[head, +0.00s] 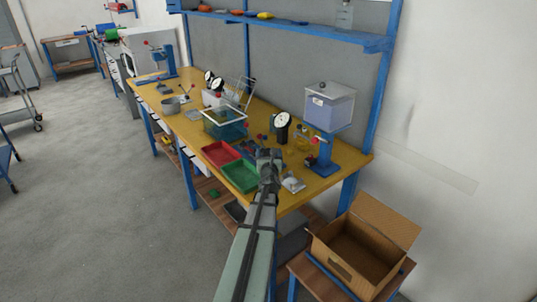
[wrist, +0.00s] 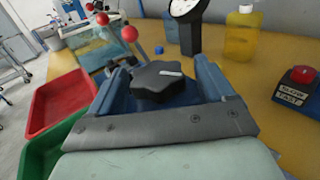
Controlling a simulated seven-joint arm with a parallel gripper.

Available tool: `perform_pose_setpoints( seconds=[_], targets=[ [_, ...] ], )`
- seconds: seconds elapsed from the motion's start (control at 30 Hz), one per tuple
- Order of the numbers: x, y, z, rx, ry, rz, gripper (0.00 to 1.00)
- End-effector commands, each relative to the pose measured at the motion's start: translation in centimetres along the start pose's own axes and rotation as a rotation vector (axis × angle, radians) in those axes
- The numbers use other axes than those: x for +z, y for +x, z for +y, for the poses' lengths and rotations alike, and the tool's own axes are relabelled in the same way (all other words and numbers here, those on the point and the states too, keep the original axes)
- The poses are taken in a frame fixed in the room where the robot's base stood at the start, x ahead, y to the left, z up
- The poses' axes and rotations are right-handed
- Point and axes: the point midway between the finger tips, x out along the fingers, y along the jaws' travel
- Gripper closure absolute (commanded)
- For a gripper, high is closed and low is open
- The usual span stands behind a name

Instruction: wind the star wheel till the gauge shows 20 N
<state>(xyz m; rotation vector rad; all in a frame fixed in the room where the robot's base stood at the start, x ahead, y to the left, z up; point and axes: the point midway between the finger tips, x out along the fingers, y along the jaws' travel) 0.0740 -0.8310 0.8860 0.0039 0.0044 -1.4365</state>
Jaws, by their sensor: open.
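The black star wheel (wrist: 157,80) with a pale mark on its top lies between the two blue fingers of my gripper (wrist: 163,68) in the wrist view. The fingers are spread to its left and right; whether either touches it, I cannot tell. In the head view my gripper (head: 268,157) is over the bench and the wheel is hidden or too small to tell. A round white-faced gauge (head: 282,121) stands behind my gripper. Its lower part shows at the top of the wrist view (wrist: 186,9); its reading is not legible.
A red tray (head: 219,153) and a green tray (head: 241,177) lie left of my gripper. Red-balled handles (wrist: 129,34) stand near the left finger. A yellow bottle (wrist: 242,35) and a red button box (wrist: 297,86) are at right. An open carton (head: 362,250) stands front right.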

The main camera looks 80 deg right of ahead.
Motion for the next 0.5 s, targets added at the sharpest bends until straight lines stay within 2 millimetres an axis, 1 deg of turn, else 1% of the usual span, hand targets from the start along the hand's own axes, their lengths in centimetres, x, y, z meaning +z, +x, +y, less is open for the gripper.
perform_pose_setpoints(
  seconds=[0.17, 0.27, 0.37, 0.5],
  targets=[
    [0.1, -0.1, 0.0, 0.001, 0.000, -0.003, 0.18],
    [0.2, -0.5, 0.1, 0.002, 0.000, -0.003, 0.18],
    [0.2, -1.4, 0.1, 0.002, 0.000, -0.004, 0.18],
    [0.2, -3.2, 0.1, 0.001, 0.000, -0.003, 0.18]
  ],
)
